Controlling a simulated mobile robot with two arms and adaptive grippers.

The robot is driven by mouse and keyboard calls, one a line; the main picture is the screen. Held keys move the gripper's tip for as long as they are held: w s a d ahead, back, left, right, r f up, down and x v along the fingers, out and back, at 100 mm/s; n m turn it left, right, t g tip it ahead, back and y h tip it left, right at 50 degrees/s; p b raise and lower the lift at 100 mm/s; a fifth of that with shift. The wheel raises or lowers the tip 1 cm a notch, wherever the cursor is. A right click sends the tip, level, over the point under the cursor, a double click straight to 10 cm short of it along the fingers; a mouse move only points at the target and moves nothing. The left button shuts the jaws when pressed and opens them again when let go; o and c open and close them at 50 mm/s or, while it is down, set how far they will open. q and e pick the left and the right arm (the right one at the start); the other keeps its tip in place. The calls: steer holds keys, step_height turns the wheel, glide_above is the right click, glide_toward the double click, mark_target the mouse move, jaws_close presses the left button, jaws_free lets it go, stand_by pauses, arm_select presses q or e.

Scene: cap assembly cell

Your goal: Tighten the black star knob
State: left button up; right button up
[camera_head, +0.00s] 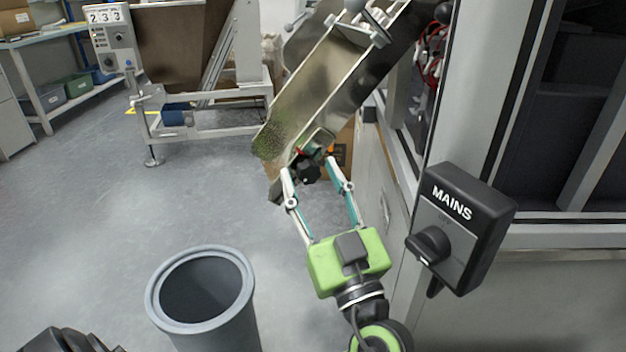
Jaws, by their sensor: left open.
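The black star knob (308,173) shows as a small dark shape near the lower end of a sloping metal chute (318,95). Small red and orange bits show beside it. I cannot tell whether either tip touches the knob.
A black MAINS switch box (476,228) juts from the machine frame just right of my left gripper. A grey open bin (202,290) stands at the lower left. A cardboard box (344,148) is behind the chute. The floor (100,220) on the left is clear.

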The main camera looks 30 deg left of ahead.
arm_select(q)
steer(key=c, duration=1.1)
